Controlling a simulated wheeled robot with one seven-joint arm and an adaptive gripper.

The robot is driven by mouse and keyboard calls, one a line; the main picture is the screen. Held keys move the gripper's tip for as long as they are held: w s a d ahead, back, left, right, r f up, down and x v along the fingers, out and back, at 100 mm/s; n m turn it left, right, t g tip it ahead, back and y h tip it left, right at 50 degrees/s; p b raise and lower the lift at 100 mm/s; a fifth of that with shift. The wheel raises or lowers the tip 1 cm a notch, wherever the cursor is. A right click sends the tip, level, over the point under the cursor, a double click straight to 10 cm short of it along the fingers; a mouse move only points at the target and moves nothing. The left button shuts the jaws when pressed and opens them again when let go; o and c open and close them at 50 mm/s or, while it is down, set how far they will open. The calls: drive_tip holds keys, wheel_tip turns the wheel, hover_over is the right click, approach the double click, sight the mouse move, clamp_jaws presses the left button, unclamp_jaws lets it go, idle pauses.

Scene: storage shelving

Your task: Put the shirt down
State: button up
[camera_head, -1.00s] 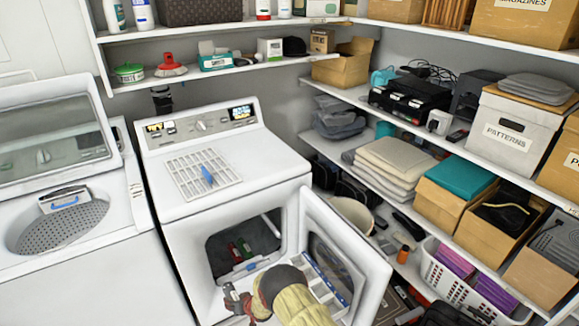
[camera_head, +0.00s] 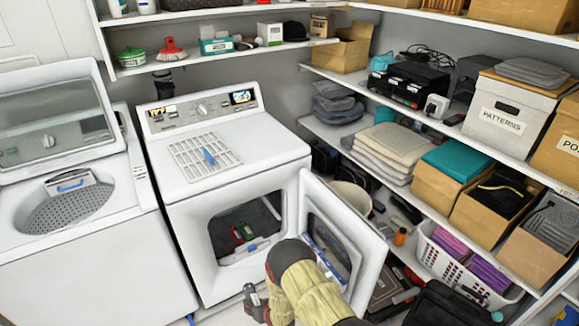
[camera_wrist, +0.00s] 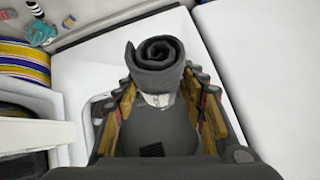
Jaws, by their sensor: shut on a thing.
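The shirt (camera_wrist: 156,66) is a dark grey rolled cloth with a spiral end, between the fingers in the wrist view. My gripper (camera_wrist: 160,100) is shut on it, with a finger on each side. In the head view my gripper (camera_head: 254,302) is low, in front of the open dryer, and my arm partly hides it. I cannot make out the shirt clearly there. A white surface lies behind the roll in the wrist view.
The dryer (camera_head: 230,150) has its door (camera_head: 372,250) open beside my arm. A washer (camera_head: 90,240) with raised lid stands left. Shelves at right hold boxes (camera_head: 500,125) and folded cloths (camera_head: 395,150). A white basket (camera_head: 440,265) stands low at right. The dryer top holds a white grille (camera_head: 190,165).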

drive_tip(key=s+d+r+m+t+h, duration=0.1)
drive_tip(key=s+d+r+m+h, duration=0.2)
drive_tip(key=d+r, duration=1.2)
drive_tip(key=s+d+r+m+t+h, duration=0.1)
drive_tip(key=s+d+r+m, duration=0.3)
drive_tip(key=d+r, duration=1.1)
drive_tip(key=d+h, duration=0.1)
drive_tip(key=d, duration=0.2)
drive_tip(key=shift+s+d+r+m+h, duration=0.2)
drive_tip(key=shift+s+r+m+h, duration=0.1)
drive_tip(key=shift+s+r+h, duration=0.1)
drive_tip(key=shift+w, duration=0.15)
